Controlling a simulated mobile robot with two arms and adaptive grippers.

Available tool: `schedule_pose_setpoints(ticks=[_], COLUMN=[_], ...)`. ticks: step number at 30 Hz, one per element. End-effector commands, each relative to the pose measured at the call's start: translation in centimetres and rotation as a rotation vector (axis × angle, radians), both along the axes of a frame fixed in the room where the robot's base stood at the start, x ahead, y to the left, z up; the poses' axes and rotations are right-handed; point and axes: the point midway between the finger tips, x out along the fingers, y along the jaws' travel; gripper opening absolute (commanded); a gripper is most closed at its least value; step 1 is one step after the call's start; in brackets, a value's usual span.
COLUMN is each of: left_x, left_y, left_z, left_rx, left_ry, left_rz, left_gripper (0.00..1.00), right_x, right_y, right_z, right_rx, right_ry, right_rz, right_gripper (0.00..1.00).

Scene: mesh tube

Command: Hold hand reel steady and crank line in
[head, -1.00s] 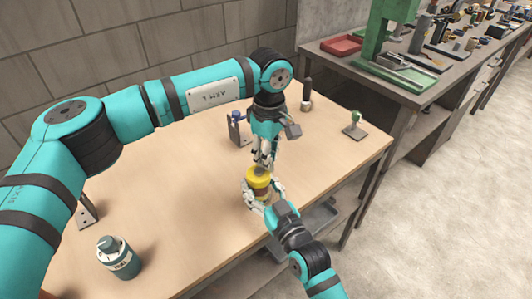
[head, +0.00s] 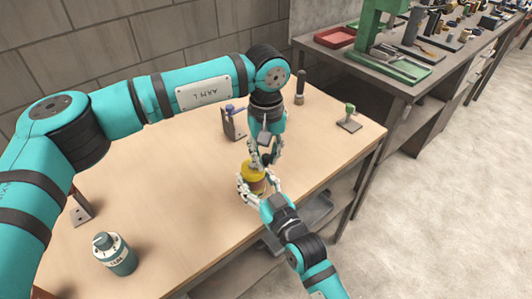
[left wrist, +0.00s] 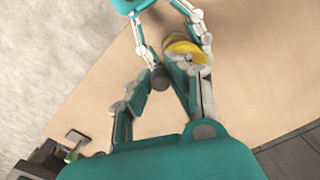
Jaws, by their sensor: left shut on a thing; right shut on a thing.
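The yellow hand reel (head: 253,170) stands on the wooden table near its front edge, with a brownish band below its yellow top. My right gripper (head: 254,188) comes from the front and is shut around the reel's side. My left gripper (head: 263,160) comes down from above and is shut at the reel's top. A dark round knob, apparently the crank knob (left wrist: 159,79), shows between the left fingers in the left wrist view. The yellow reel top (left wrist: 183,48) lies just beyond them. The line and most of the crank are hidden by the fingers.
A grey-teal canister (head: 114,254) stands at the front left of the table (head: 170,190). A bracket with a blue knob (head: 234,122), a dark upright handle (head: 300,88) and a green-topped stand (head: 348,118) are at the back.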

Motion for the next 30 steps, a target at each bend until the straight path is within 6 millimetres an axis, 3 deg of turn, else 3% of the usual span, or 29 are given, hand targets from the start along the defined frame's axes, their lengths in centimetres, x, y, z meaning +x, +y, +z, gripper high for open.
schedule_pose_setpoints(ticks=[18,19,24,30], left_x=[-0.15,-0.15,-0.14,-0.13], left_y=[0.05,0.05,0.05,0.05], left_z=[0.07,0.07,0.04,0.01], left_rx=[0.001,0.001,0.001,0.001], left_ry=[0.001,0.001,0.0,0.0], left_rz=[-0.042,-0.042,-0.042,-0.041], left_gripper=[0.0,0.2,0.41,0.41], right_x=[0.04,0.04,0.03,0.01], right_y=[-0.13,-0.13,-0.11,-0.07], right_z=[-0.18,-0.18,-0.18,-0.16], right_rx=[-0.001,-0.001,-0.002,-0.002], right_ry=[0.005,0.004,0.004,0.004], right_rz=[-0.002,-0.002,-0.002,-0.001], right_gripper=[0.16,0.16,0.16,0.16])
